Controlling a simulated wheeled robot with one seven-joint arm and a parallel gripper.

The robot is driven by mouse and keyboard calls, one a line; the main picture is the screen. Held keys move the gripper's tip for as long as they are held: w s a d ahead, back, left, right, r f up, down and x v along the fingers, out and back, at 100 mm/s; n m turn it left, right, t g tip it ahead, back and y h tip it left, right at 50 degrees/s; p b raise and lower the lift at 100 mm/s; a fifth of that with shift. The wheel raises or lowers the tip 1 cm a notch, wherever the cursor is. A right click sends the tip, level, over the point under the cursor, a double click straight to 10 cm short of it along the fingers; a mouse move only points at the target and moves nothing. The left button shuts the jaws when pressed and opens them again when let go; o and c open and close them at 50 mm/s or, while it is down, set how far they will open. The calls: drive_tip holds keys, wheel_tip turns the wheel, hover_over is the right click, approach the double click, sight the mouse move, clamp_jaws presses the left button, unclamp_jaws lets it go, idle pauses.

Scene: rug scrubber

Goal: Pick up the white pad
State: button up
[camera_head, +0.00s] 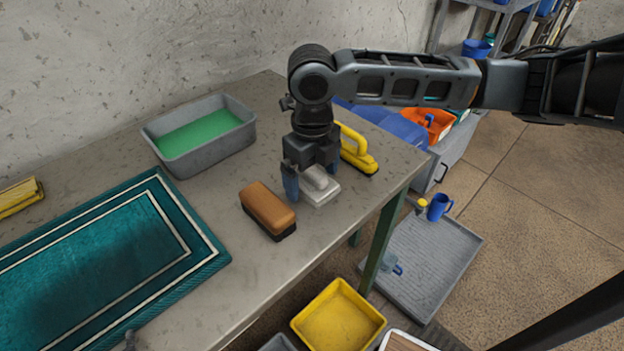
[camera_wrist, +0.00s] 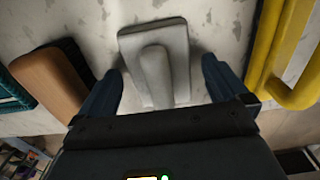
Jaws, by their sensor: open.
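The white pad (camera_head: 322,190) lies on the table near its front right edge. It has a flat base and a raised grip on top. My gripper (camera_head: 312,184) points down over it, with blue fingertips on either side. In the wrist view the pad (camera_wrist: 158,60) sits between the two fingers of my gripper (camera_wrist: 163,88), with a gap to each. The gripper is open and holds nothing. Part of the pad is hidden by the gripper in the head view.
A brown brush (camera_head: 268,208) lies close left of the pad, and a yellow-handled tool (camera_head: 358,155) close right. A grey tub (camera_head: 200,135) with green liquid and a teal rug (camera_head: 100,260) are on the table (camera_head: 245,260). A yellow bin (camera_head: 338,316) stands below the front edge.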

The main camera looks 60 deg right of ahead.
drive_tip(key=shift+c, duration=0.5)
drive_tip(key=c, duration=1)
drive_tip(key=shift+r, duration=0.5)
drive_tip(key=r, duration=0.1)
drive_tip(key=d+r, duration=0.1)
drive_tip(key=r, duration=0.1)
drive_tip(key=shift+d+r+b, duration=0.1)
drive_tip(key=shift+r+b, duration=0.15)
drive_tip(key=shift+b, duration=0.1)
drive_tip(key=d+r, duration=0.2)
drive_tip(key=d, duration=0.1)
drive_tip(key=d+r, duration=0.2)
drive_tip(key=d, duration=0.2)
drive_tip(key=d+r+b, duration=0.1)
drive_tip(key=d+r, duration=0.1)
drive_tip(key=d, duration=0.1)
drive_tip(key=shift+d+r, duration=0.2)
drive_tip(key=shift+d, duration=0.05)
